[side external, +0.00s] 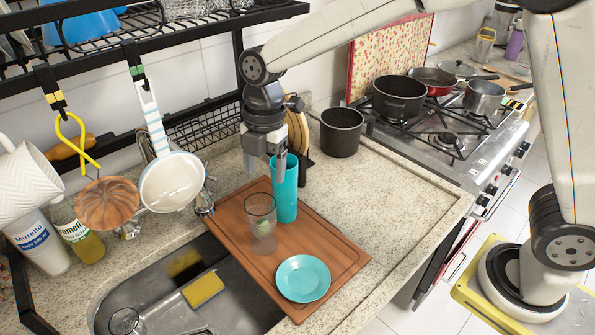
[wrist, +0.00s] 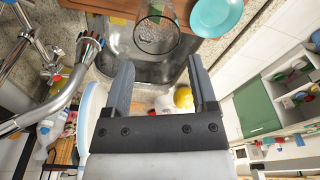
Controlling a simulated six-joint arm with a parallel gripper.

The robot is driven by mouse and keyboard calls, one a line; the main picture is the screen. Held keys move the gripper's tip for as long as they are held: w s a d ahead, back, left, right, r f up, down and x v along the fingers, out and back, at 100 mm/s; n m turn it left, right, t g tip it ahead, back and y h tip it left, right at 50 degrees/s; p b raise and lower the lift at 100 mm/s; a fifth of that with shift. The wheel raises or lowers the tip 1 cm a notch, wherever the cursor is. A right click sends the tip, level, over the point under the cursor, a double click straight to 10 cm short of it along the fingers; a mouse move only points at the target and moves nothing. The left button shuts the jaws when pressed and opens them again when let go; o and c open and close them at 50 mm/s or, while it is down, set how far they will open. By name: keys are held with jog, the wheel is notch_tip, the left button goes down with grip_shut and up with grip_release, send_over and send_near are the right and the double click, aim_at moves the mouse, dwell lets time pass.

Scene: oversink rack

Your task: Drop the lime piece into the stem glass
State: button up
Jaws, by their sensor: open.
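A clear glass (side external: 260,212) stands upright on the wooden board (side external: 340,262), and it also shows in the wrist view (wrist: 158,30) beyond my fingers. A faint pale greenish patch shows low in the glass in the side view; I cannot tell surely whether it is the lime piece. No lime piece is clearly visible elsewhere. My gripper (side external: 265,168) is above the board, higher than the glass and close to the teal cup. In the wrist view my gripper (wrist: 161,78) has its fingers wide apart with nothing held between them.
A teal cup (side external: 286,190) stands right behind the glass, and a teal saucer (side external: 303,278) lies in front. The sink (side external: 240,308) with a yellow sponge (side external: 203,290) is at front left. Hanging utensils and rack fill the left. The counter right of the board is clear.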

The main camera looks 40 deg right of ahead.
notch_tip(320, 180, up, 8)
jog(key=shift+w+d, duration=0.2)
jog(key=shift+d, duration=0.25)
dwell(0.3)
jog(key=shift+f, duration=0.15)
jog(key=s+d+f+m+t, duration=0.1)
jog(key=s+d+f+m, duration=0.6)
jog(key=m, duration=0.4)
jog(key=s+d+f+m+t+h, duration=0.1)
jog(key=s+d+f+m+t, duration=0.1)
jog(key=s+d+f+m, duration=0.5)
jog(key=d+f+m, duration=0.1)
jog(key=d+m, duration=0.1)
jog(key=m, duration=0.2)
jog(key=shift+d, duration=0.35)
